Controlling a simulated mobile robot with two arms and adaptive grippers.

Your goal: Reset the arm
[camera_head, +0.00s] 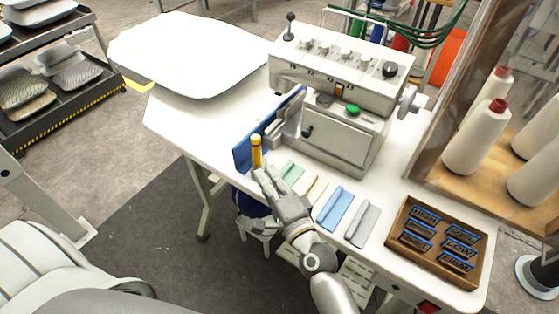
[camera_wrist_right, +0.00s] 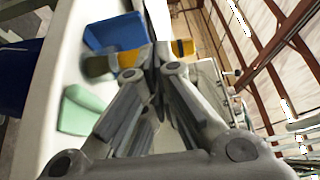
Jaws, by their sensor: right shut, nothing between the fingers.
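My right gripper (camera_head: 262,175) is shut and empty over the front edge of the white sewing table. Its fingertips are just below a yellow cylindrical knob (camera_head: 256,152) beside a blue panel (camera_head: 242,150); whether they touch it I cannot tell. In the right wrist view the closed fingers (camera_wrist_right: 154,68) point toward the blue part (camera_wrist_right: 117,34) and a yellow piece (camera_wrist_right: 182,47). My left gripper is not in view.
A grey sewing machine (camera_head: 335,95) stands behind the gripper. A white pillow (camera_head: 185,52) lies at the back left. Folded cloths, including a blue one (camera_head: 335,208), lie right of the gripper. A wooden tray (camera_head: 398,250) of labels sits at the right, near thread cones (camera_head: 478,135).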

